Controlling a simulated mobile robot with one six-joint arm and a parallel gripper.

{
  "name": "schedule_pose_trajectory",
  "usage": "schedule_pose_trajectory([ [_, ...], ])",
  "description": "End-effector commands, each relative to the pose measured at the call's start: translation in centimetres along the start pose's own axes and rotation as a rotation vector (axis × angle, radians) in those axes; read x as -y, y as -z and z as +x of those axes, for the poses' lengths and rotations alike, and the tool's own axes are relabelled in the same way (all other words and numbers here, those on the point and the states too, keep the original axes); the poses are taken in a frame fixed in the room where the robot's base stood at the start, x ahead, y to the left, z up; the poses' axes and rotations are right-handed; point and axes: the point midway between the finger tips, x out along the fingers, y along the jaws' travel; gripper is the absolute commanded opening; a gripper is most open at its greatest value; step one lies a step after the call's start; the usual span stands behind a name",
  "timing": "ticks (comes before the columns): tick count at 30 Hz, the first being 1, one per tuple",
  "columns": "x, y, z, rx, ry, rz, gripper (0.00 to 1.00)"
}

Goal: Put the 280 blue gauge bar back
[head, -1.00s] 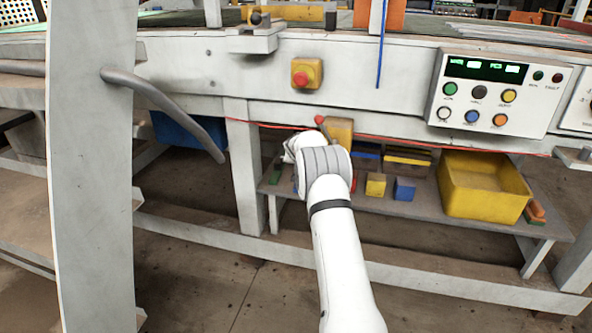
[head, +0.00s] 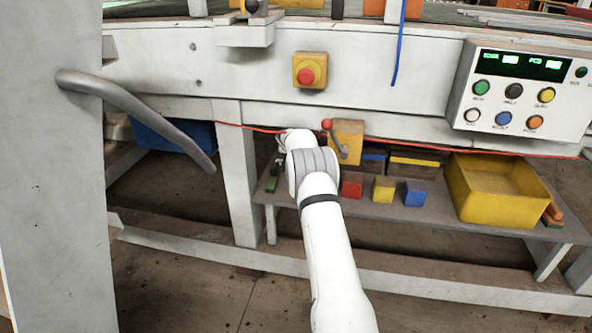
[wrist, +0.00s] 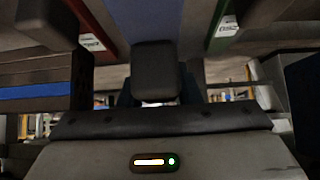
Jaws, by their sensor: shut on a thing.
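In the wrist view my gripper (wrist: 156,72) shows as a dark finger pad, shut on the blue gauge bar (wrist: 150,20). The bar's blue face runs upward behind the pad; the far finger and the bar's far end are hidden. A red bar (wrist: 98,22) with a white label is left of it, and a green bar (wrist: 222,22) with a white label is right of it. I cannot tell whether the blue bar touches them. In the head view, my arm hides the gripper and blue bar at the low shelf (head: 330,208).
A yellow block with a red-knobbed lever (head: 346,140) is close right of my wrist. Red (head: 351,186), yellow (head: 383,189) and blue (head: 414,193) blocks and a yellow bin (head: 498,190) stand on the shelf. The bench edge and a red cable pass above.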

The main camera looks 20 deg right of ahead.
Motion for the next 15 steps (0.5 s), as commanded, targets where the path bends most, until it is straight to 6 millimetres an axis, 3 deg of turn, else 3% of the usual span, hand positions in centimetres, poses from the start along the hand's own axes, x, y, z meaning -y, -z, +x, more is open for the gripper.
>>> schedule_pose_trajectory([
  [10,1.3,-3.8,3.2,0.0,0.011,-0.013,0.0],
  [15,1.5,-4.3,3.7,-0.003,0.014,-0.013,0.0],
])
